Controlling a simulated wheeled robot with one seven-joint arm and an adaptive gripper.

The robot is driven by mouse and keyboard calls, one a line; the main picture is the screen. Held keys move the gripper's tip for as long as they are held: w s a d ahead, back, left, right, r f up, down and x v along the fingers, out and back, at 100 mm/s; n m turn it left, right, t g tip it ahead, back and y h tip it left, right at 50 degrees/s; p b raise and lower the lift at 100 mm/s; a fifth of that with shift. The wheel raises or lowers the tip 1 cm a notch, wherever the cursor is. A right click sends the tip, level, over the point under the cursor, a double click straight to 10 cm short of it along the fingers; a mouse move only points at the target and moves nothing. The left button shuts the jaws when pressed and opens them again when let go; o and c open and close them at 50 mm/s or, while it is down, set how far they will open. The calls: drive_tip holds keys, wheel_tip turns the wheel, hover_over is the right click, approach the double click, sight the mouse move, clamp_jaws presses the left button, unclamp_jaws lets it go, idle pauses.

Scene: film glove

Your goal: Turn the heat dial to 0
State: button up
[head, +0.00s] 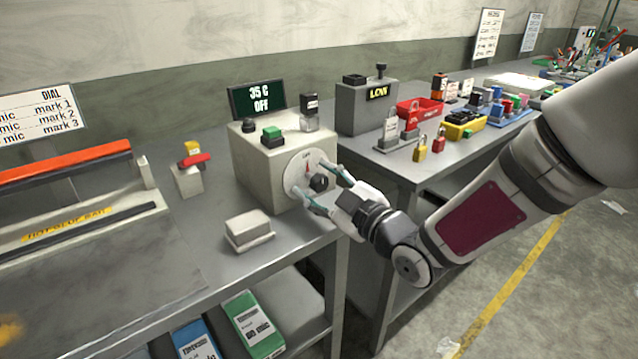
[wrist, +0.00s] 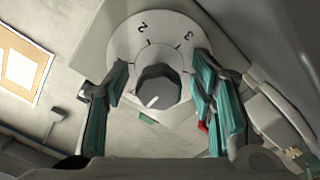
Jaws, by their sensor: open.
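The heat dial is a round white plate (head: 296,177) on the front of a beige box (head: 262,165), with a dark knob (head: 319,182) at its centre. In the wrist view the knob (wrist: 160,82) has a white line pointing to the picture's lower left, away from the visible numbers 2 and 3 on the plate (wrist: 165,38). My gripper (head: 320,184) is open, with its teal fingers on either side of the knob. In the wrist view the gripper (wrist: 160,76) shows gaps between each finger and the knob. The rest of the scale is hidden.
A dark display (head: 258,97) above the box reads "35 C OFF". A green button (head: 272,131) and a dark-capped piece (head: 310,110) are on the box top. A pale block (head: 249,230) lies in front. Padlocks (head: 420,148) stand on the right-hand bench.

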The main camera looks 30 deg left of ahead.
drive_tip(key=v, duration=1.2)
drive_tip(key=shift+w, duration=0.1)
